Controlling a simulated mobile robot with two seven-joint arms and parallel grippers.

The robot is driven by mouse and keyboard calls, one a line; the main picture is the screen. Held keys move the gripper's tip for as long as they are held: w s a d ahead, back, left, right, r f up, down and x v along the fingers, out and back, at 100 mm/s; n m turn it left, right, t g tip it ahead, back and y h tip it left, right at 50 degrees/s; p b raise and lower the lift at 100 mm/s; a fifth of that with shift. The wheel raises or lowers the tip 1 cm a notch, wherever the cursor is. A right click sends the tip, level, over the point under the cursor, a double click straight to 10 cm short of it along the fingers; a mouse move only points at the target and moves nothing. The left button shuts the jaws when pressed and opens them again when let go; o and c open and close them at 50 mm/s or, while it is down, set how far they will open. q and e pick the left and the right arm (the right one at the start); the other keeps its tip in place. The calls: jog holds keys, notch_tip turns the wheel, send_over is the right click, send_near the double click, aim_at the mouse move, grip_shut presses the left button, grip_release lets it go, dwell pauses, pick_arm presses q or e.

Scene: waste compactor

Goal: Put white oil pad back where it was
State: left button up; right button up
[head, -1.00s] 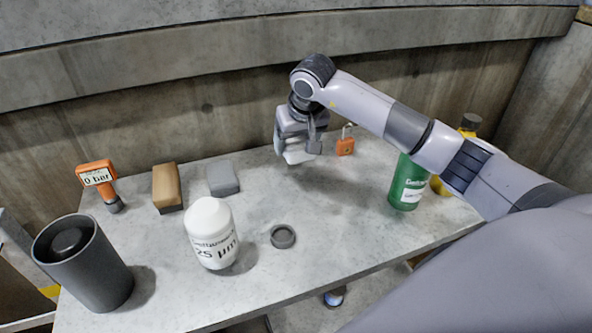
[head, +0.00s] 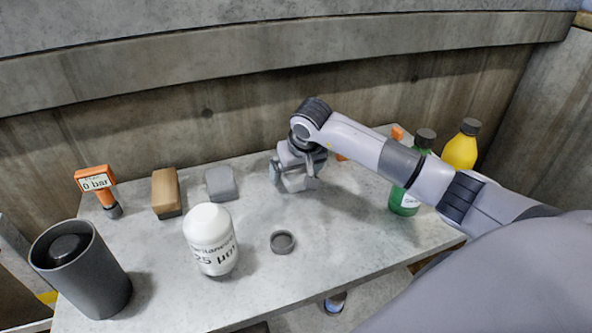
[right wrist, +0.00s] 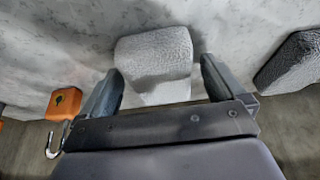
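The white oil pad (right wrist: 155,58) is a pale, textured block in the right wrist view, between the two fingers of my right gripper (right wrist: 160,80). The fingers are apart, one on each side of it, with a narrow gap at the right finger. In the head view my right gripper (head: 295,183) is low over the back middle of the table and mostly hides the pad. Whether the pad rests fully on the table is hard to tell. My left gripper is not in view.
A grey pad (head: 221,184) and a brown block (head: 166,190) lie to the left. A white bottle (head: 210,240), a dark ring (head: 283,242) and a grey canister (head: 85,275) stand nearer. Green (head: 404,203) and yellow (head: 460,150) bottles stand right.

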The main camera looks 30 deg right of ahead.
jog(key=shift+r, duration=0.45)
jog(key=v, duration=1.1)
jog(key=shift+s+r+p, duration=0.2)
jog(key=shift+s+p, duration=0.05)
jog(key=shift+p, duration=0.1)
